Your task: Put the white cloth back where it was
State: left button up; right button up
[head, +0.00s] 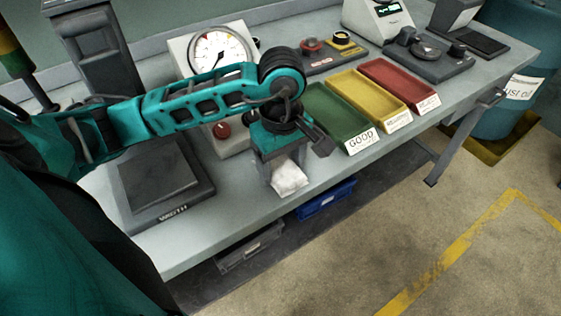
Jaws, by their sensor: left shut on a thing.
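My left arm reaches in from the left across the bench. Its gripper (284,174) points down near the bench's front edge and is shut on the white cloth (290,180). The cloth is a small crumpled white bundle hanging below and between the fingers. I cannot tell whether the cloth touches the bench top (330,172) or is just above it. The gripper hides part of the cloth. My right gripper is not in view.
A green GOOD tray (336,119), a yellow tray (366,98) and a red tray (398,86) stand right of the gripper. A dial gauge (217,52) is behind my arm. Bare bench shows between fixture and gripper.

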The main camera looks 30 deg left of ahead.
pick_arm(q)
jog(key=shift+f, duration=0.2)
jog(key=o, duration=1)
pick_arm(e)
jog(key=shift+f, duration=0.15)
pick_arm(q)
jog(key=shift+r, duration=0.1)
